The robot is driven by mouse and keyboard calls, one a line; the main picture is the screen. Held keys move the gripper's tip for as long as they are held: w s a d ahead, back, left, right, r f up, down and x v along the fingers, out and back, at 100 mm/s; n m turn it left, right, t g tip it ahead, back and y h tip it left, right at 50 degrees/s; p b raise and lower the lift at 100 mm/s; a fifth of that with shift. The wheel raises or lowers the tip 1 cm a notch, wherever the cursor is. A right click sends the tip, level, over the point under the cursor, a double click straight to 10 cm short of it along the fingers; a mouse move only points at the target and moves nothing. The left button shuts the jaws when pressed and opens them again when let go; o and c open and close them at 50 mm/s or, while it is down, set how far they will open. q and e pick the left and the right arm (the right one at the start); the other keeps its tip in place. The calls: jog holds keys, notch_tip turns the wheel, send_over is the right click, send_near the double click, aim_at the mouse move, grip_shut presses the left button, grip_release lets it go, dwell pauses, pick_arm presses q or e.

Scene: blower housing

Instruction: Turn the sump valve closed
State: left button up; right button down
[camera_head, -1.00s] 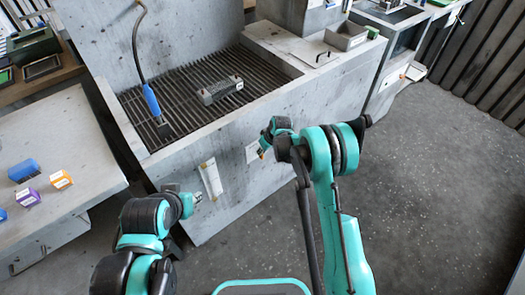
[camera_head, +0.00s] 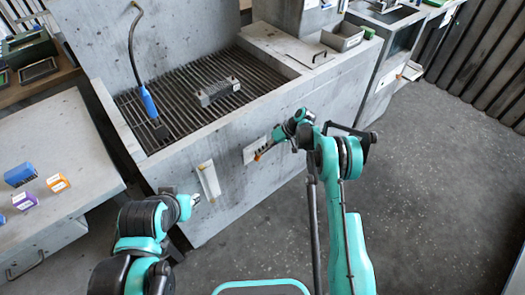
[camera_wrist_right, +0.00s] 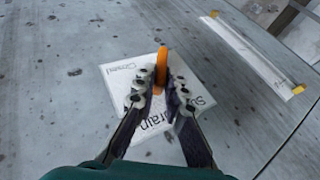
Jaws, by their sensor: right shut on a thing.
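The sump valve's orange handle (camera_wrist_right: 162,66) lies between the fingertips of my right gripper (camera_wrist_right: 159,92) in the right wrist view. The gripper is shut on it. In the head view the plate (camera_head: 249,155) is on the front wall of the grey housing, with my right gripper (camera_head: 268,148) against the handle's orange end (camera_head: 257,157). My left gripper (camera_head: 195,199) hangs at the lower left near the wall, too small to read.
A white strip (camera_head: 209,180) is on the housing front left of the plate. Above are a grate (camera_head: 180,121) with a metal block (camera_head: 218,91) and a blue-handled tool (camera_head: 149,102). A bench (camera_head: 60,140) with small boxes stands left. The floor at right is clear.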

dwell(0.3)
jog(key=c, duration=1.6)
grip_release()
jog(key=v, duration=1.2)
jog(key=shift+w+d+f, duration=0.1)
jog(key=shift+w+d, duration=0.05)
jog(key=shift+w, duration=0.05)
